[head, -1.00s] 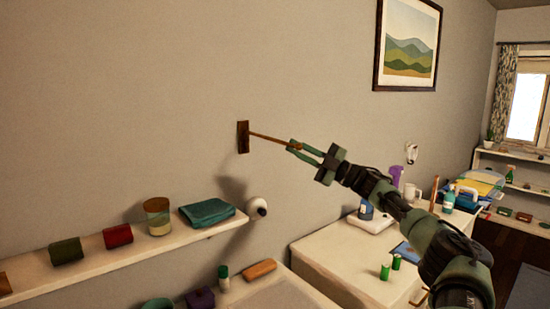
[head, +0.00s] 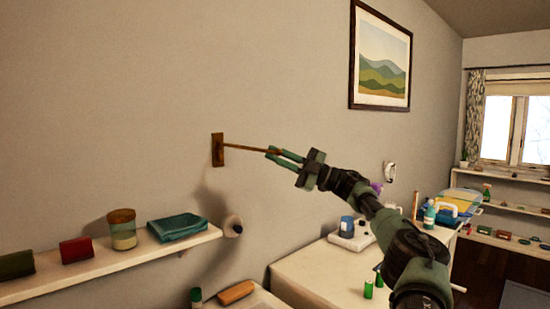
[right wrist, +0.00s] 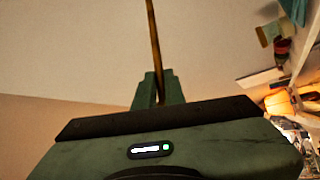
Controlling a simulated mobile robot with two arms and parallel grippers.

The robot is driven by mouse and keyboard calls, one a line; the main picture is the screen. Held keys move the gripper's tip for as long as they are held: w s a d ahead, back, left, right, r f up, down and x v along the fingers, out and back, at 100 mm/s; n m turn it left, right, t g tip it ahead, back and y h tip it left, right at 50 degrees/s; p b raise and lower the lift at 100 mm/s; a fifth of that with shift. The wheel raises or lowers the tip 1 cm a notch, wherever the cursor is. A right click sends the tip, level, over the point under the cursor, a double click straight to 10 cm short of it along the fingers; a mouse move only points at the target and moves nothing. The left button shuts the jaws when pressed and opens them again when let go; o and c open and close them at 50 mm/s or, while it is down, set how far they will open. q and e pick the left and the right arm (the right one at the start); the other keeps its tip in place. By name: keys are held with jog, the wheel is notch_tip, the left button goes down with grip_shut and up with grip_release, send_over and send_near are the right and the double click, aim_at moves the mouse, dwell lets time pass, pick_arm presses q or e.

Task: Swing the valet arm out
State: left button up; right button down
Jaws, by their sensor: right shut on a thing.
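The valet arm (head: 245,148) is a thin brown rod. It sticks out from a brown plate (head: 218,149) on the grey wall and runs to the right in the head view. My right gripper (head: 273,153) is shut on the rod's outer end, its green fingers around it. In the right wrist view the rod (right wrist: 153,45) runs up and away from between the fingers (right wrist: 157,86). The rod's tip is hidden by the fingers. My left gripper is not in view.
A white-topped cabinet (head: 318,275) stands under my right arm. A framed picture (head: 381,55) hangs above right. The wall around the rod is clear.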

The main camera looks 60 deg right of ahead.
jog(key=c, duration=1.8)
grip_release()
jog(key=shift+r, duration=0.1)
jog(key=shift+c, duration=0.2)
jog(key=shift+o, duration=0.4)
jog(key=shift+s+d, duration=0.1)
jog(key=shift+d, duration=0.05)
jog(key=b+v, duration=0.5)
jog(key=v, duration=0.3)
